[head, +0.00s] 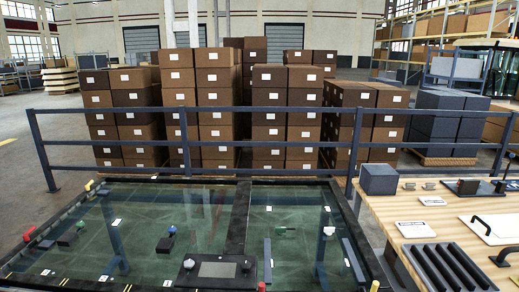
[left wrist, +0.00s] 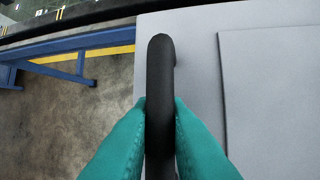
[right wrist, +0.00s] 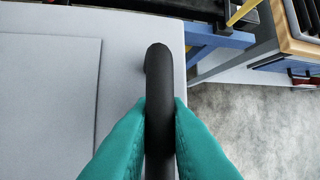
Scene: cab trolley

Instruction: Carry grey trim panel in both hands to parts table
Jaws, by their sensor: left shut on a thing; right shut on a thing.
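The grey trim panel (left wrist: 275,95) is a flat light-grey board with a raised rectangular section and black handles; it also shows in the right wrist view (right wrist: 45,100). My left gripper (left wrist: 160,108), with teal fingers, is shut on a black handle (left wrist: 160,60) near the panel's left edge. My right gripper (right wrist: 160,108) is shut on the other black handle (right wrist: 158,65) near its right edge. The panel and both grippers are out of the head view. The wooden parts table (head: 388,203) stands at the right there; its corner shows in the right wrist view (right wrist: 291,42).
A dark-framed glass surface (head: 243,218) with small items lies ahead. A blue rail (head: 280,109) runs behind it, before stacked brown boxes (head: 212,95). The parts table holds a grey block (head: 379,179), a black ribbed tray (head: 448,268) and a white handled panel (head: 490,229).

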